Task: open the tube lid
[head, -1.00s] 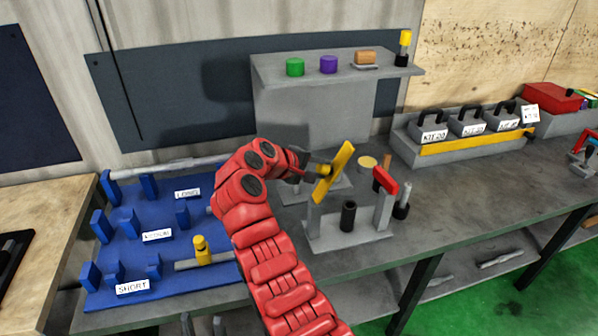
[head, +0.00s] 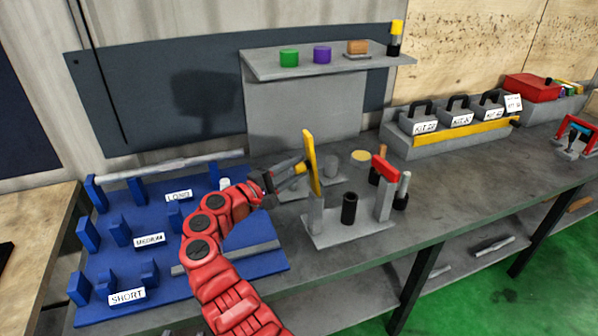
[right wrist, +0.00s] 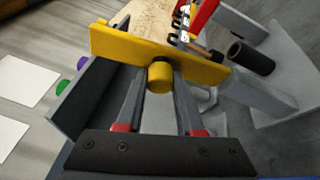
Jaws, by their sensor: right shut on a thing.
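A yellow plate (head: 312,163) with a short round yellow knob (head: 300,168) stands nearly upright above the left post of a grey fixture (head: 345,235). I take it to be the lid. In the right wrist view the yellow plate (right wrist: 150,52) lies across the top and its knob (right wrist: 160,77) sits between the fingers. My right gripper (head: 290,172) is shut on that knob, coming from the left. A black open tube (head: 349,208) stands upright in the fixture, to the right of the plate. My left gripper is out of view.
A red block (head: 385,168) caps the fixture's right post. A blue rack (head: 115,270) with LONG, MEDIUM and SHORT labels lies to the left. A grey shelf (head: 390,70) with small coloured pieces stands behind. Kit boxes (head: 400,140) stand at the right.

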